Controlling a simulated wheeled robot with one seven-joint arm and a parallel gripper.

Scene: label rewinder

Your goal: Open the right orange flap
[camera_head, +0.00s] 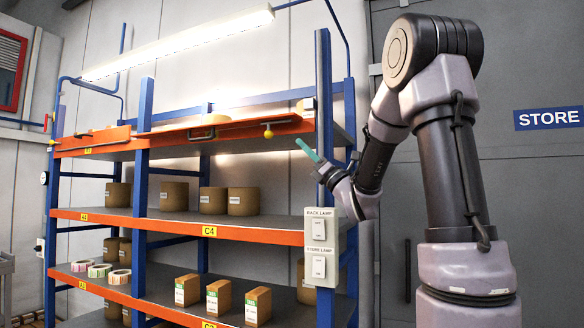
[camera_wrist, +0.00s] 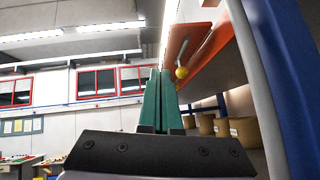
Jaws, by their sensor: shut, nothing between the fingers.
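The right orange flap (camera_head: 225,133) runs along the top level of the blue rack's right bay. In the wrist view the flap (camera_wrist: 186,38) and yellow ball (camera_wrist: 181,72) are ahead, up and to the right of the fingers. My gripper (camera_head: 308,149) has teal fingers, shut and empty, beside the front right post just below the flap's right end. The fingers also show in the wrist view (camera_wrist: 158,85), apart from the ball.
The blue right post (camera_head: 324,90) stands close to my gripper, with a lamp switch box (camera_head: 319,246) below. A left orange flap (camera_head: 92,141) is farther along. Brown rolls (camera_head: 243,201) sit on the middle shelf. The aisle left of my fingers looks clear.

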